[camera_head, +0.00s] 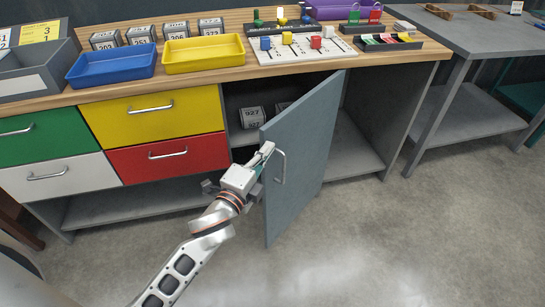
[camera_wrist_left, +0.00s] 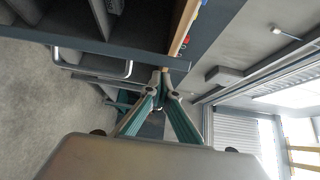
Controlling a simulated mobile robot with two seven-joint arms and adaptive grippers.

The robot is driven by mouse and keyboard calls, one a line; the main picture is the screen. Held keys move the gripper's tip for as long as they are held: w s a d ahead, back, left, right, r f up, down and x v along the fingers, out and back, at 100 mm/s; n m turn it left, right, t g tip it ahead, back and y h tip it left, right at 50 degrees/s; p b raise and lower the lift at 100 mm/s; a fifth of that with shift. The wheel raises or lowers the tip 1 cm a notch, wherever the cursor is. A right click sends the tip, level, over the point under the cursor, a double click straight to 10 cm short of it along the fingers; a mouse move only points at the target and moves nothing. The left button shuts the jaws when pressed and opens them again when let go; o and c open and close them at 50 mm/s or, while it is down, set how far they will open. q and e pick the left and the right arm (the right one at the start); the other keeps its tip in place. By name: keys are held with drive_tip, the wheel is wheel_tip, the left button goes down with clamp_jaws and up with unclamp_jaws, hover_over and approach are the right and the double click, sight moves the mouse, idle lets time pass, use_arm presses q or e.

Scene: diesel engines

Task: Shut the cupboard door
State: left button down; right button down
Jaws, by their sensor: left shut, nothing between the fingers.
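The cupboard door (camera_head: 305,150) is a grey-blue panel that stands partly open. It swings out from the right side of the cupboard opening, with its free edge toward me. A silver bar handle (camera_head: 281,167) is on its outer face near that edge; the handle also shows in the left wrist view (camera_wrist_left: 95,66). My left gripper (camera_head: 267,148) is shut and empty, its tips close to the free edge beside the handle. In the wrist view its tips (camera_wrist_left: 165,72) are next to a dark panel edge; I cannot tell whether they touch. My right gripper is not in view.
Inside the cupboard sits a box marked 927 (camera_head: 252,117). Red (camera_head: 190,155) and yellow (camera_head: 140,115) drawers are left of the opening. The worktop above holds blue (camera_head: 112,66) and yellow (camera_head: 204,50) trays. Open floor lies right of the door; a grey table (camera_head: 475,40) stands beyond.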

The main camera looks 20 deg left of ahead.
use_arm(q)
drive_tip(key=shift+w+a, duration=0.1)
drive_tip(key=shift+a, duration=0.1)
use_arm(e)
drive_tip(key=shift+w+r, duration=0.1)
use_arm(q)
drive_tip(key=shift+a, duration=0.15)
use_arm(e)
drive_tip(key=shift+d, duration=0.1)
